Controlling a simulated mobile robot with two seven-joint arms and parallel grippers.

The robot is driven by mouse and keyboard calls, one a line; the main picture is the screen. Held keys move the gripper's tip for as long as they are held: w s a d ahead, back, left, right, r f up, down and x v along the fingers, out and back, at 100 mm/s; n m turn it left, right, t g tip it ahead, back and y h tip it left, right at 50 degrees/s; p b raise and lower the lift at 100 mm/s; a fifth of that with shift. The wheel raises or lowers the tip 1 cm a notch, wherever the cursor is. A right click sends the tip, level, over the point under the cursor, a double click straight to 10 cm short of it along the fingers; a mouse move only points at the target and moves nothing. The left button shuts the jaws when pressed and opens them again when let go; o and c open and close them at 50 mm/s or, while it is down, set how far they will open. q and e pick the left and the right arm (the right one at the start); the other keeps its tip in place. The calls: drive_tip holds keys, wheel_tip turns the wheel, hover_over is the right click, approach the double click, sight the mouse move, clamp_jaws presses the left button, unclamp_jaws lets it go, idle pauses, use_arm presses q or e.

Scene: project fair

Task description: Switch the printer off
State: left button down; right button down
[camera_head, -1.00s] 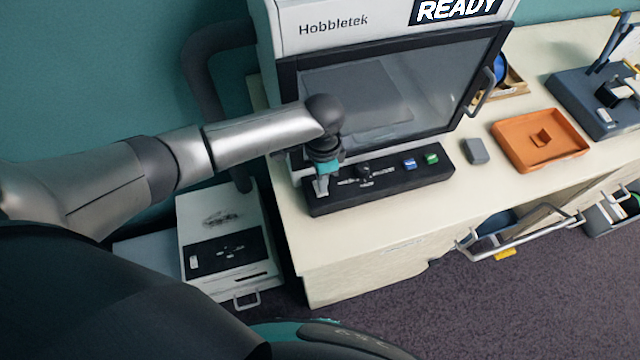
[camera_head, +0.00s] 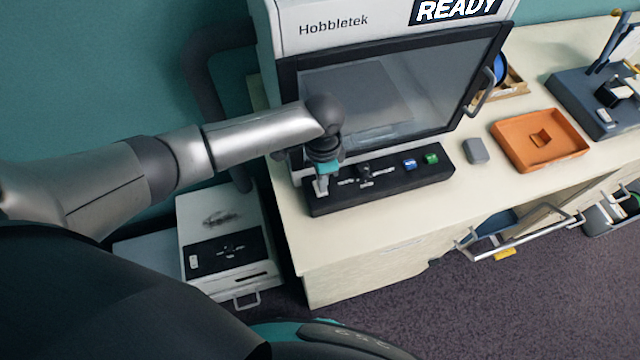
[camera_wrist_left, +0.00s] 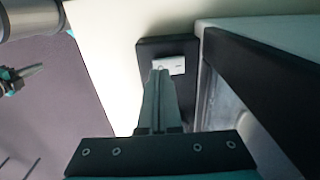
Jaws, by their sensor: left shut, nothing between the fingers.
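The printer (camera_head: 350,18) stands on the cream counter, marked "Hobbletek", and its display (camera_head: 455,9) reads "READY". A black control strip (camera_head: 410,182) runs along its front, with a blue button (camera_head: 410,164), a green button (camera_head: 431,159) and a dark knob. My left gripper (camera_head: 321,188) points down at the strip's left end. In the left wrist view its shut, empty fingers (camera_wrist_left: 159,72) reach a white rocker switch (camera_wrist_left: 172,66) on the strip. The fingertips overlap the switch's edge; I cannot tell whether they touch it.
A small grey block (camera_head: 476,151) and an orange tray (camera_head: 510,150) sit right of the printer on the counter (camera_head: 330,250). An open drawer (camera_head: 520,238) juts from the counter's front. A white box-like unit (camera_head: 215,215) stands at lower left.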

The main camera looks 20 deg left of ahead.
use_arm(q)
drive_tip(key=shift+f+b, duration=0.6)
drive_tip(key=shift+f, duration=0.35)
idle(0.5)
wheel_tip(320, 180, up, 5)
drive_tip(key=p, duration=0.6)
drive_tip(key=shift+r, duration=1.05)
